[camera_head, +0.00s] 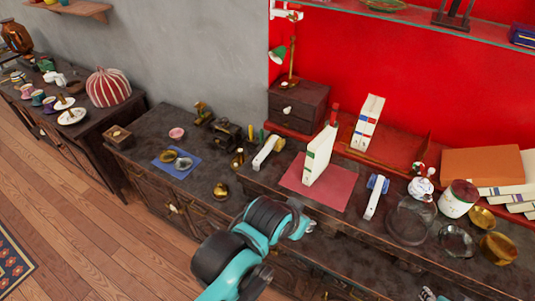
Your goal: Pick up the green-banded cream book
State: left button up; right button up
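The green-banded cream book (319,158) stands upright, slightly turned, on a dark red mat (342,193) on the dark wooden cabinet. Its spine faces the lower left, and its pale cover faces right. Nothing is touching it from my side. Part of one of my teal and black arms shows at the bottom middle, below and to the left of the book.
A cream book with red and blue bands (368,122) stands behind. A glass dome (409,222), jars and brass bowls crowd the right. A small drawer box (299,104) stands back left.

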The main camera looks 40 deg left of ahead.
aim_at(319, 149)
jog(key=u, duration=0.8)
